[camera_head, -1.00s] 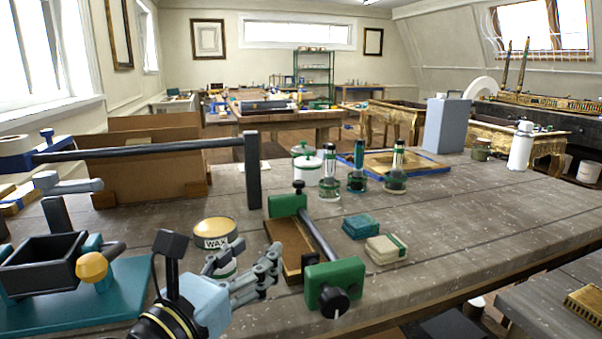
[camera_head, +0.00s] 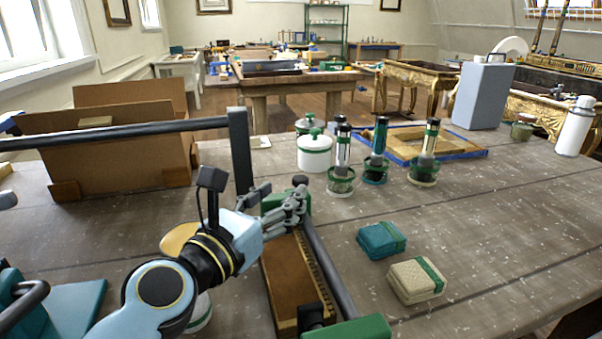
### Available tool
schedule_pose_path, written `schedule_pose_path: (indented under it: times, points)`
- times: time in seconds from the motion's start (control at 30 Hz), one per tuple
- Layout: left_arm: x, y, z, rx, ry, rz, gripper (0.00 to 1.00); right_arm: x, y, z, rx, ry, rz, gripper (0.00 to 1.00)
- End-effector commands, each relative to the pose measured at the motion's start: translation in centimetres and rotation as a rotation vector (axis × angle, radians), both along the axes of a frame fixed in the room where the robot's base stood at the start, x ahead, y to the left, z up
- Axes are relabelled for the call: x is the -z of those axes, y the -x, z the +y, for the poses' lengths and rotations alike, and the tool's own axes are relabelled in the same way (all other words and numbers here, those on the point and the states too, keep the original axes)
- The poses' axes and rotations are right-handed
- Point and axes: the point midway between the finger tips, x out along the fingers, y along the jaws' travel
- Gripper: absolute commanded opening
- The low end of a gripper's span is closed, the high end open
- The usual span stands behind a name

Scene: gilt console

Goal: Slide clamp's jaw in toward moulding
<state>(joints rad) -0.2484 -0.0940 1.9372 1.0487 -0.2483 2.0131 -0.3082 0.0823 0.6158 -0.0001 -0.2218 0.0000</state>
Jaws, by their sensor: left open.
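The clamp has a dark bar (camera_head: 328,262), a green far jaw (camera_head: 272,202) and a green near end (camera_head: 352,328) that the bottom edge partly cuts off. The wooden moulding (camera_head: 284,272) lies between them, along the left of the bar. My left gripper (camera_head: 297,203) is open at the far jaw, and its grey fingers hide part of that jaw. I cannot tell whether the fingers touch it. My right gripper is not in view.
A wax tin (camera_head: 180,240) is mostly hidden behind my left arm. A dark upright post (camera_head: 240,160) stands just behind the gripper. Teal (camera_head: 378,242) and beige (camera_head: 412,282) pads lie to the right.

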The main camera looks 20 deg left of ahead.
Motion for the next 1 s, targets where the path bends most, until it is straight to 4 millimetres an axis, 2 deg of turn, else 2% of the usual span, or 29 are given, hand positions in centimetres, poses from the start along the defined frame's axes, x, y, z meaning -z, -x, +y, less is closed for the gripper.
schedule_pose_path:
  times: [0.1, 0.3, 0.5, 0.73, 0.77, 1.0]
  points:
    - [-0.2, -2.6, -0.5, 0.0, 0.002, -0.003, 0.49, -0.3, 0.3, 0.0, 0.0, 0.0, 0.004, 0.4]
    - [-0.1, -5.8, -1.1, -0.001, 0.001, -0.002, 0.49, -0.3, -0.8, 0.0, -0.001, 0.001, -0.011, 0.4]
    - [0.0, -7.0, -1.4, -0.001, 0.0, 0.0, 0.49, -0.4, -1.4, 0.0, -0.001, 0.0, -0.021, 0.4]
    - [0.0, -7.1, -1.4, -0.001, 0.0, 0.0, 0.49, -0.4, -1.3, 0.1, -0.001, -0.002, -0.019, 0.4]
    - [0.0, -7.1, -1.4, -0.001, 0.0, 0.0, 0.48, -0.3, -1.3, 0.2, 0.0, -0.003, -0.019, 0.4]
    - [0.0, -7.1, -1.4, -0.001, 0.001, 0.0, 0.16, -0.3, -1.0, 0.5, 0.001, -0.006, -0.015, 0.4]
